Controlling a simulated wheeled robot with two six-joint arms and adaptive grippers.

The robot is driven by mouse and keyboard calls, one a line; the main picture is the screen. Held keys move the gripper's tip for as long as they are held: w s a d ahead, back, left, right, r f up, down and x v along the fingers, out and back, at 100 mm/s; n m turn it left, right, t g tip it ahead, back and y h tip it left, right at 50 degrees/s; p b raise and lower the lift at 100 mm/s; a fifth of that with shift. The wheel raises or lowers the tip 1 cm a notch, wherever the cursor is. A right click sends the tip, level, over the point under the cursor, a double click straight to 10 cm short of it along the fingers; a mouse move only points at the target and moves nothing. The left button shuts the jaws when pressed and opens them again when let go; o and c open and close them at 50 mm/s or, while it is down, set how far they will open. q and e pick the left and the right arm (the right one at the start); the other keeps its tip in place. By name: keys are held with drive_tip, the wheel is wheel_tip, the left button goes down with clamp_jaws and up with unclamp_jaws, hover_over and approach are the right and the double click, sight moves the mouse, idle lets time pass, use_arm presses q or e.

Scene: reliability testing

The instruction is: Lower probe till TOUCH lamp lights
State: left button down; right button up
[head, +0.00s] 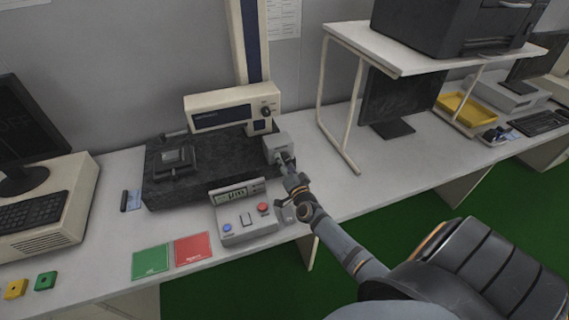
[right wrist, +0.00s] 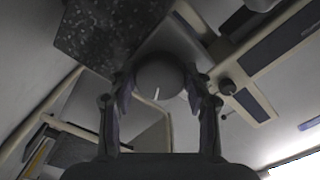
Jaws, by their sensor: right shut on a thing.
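A measuring stand has a dark granite base (head: 190,185), a tall column (head: 248,45) and a cream head (head: 225,108). A grey box (head: 275,145) sits at the base's right side. My right gripper (head: 285,161) is at the front of this box. In the right wrist view its fingers are shut around a round dark knob (right wrist: 160,78) with a white line. A control unit (head: 248,234) with a display (head: 238,194) and blue and red buttons stands in front. I cannot make out the probe tip or a lit TOUCH lamp. My left gripper is not in view.
A dark square fixture (head: 173,160) sits on the granite. A green card (head: 152,261) and a red card (head: 193,249) lie at the table's front. A computer (head: 45,215) is at left; a printer shelf (head: 345,42) is at right. Bare table lies right of my gripper.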

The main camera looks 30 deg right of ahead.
drive_tip(key=shift+m+b, duration=0.6)
drive_tip(key=shift+m, duration=4.2)
drive_tip(key=o, duration=1.2)
drive_tip(key=shift+r, duration=0.1)
drive_tip(key=shift+c, duration=0.2)
drive_tip(key=v, duration=1.2)
